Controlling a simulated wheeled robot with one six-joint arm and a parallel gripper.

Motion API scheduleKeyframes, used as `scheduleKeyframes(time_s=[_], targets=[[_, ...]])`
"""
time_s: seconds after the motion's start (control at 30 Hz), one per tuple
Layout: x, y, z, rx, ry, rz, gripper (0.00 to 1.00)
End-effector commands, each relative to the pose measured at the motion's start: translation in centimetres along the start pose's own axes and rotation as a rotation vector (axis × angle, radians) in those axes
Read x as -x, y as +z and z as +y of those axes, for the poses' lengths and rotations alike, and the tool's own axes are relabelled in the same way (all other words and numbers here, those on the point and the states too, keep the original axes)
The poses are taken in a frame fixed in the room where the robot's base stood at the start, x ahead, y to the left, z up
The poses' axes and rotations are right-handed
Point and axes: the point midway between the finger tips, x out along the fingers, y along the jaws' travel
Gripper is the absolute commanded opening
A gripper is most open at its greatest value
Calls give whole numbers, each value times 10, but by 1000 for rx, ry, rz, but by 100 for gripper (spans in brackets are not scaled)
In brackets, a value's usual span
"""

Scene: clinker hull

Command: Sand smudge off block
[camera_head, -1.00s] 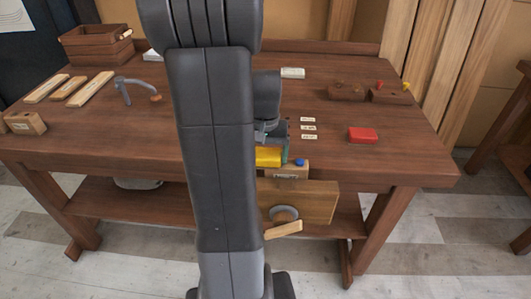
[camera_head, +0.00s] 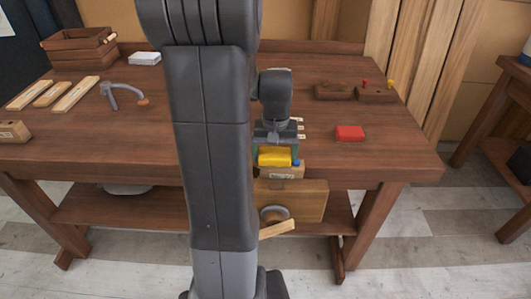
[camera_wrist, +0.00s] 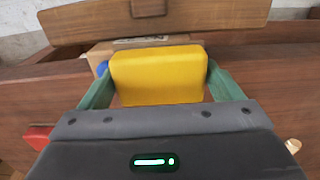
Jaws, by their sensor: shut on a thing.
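My gripper (camera_head: 275,150) is shut on a yellow sanding block (camera_head: 275,157), held between green fingers. The yellow block fills the middle of the wrist view (camera_wrist: 158,75). Below and just in front of it is a pale wooden block (camera_head: 285,173) with a small label, at the table's front edge. A blue smudge (camera_head: 296,162) shows at that block's right end, beside the yellow block; in the wrist view it peeks out left of the yellow block (camera_wrist: 102,68). The yellow block hides most of the wooden block's top. I cannot tell whether they touch.
A wooden vise jaw (camera_head: 305,200) with a handle sticks out below the front edge. A red block (camera_head: 350,132) lies to the right. The right front tabletop is clear.

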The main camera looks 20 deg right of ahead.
Motion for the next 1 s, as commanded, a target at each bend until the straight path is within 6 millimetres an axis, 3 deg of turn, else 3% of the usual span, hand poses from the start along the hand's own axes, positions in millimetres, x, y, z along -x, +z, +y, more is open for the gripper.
scheduleKeyframes(time_s=[0.1, 0.33, 0.7, 1.0], targets=[[-7, 4, 12, -3, 8, -16, 57], [-7, 5, 12, -1, 8, -19, 57], [-5, 5, -20, 0, 2, -20, 57], [-2, 4, -32, 1, 2, -13, 57]])
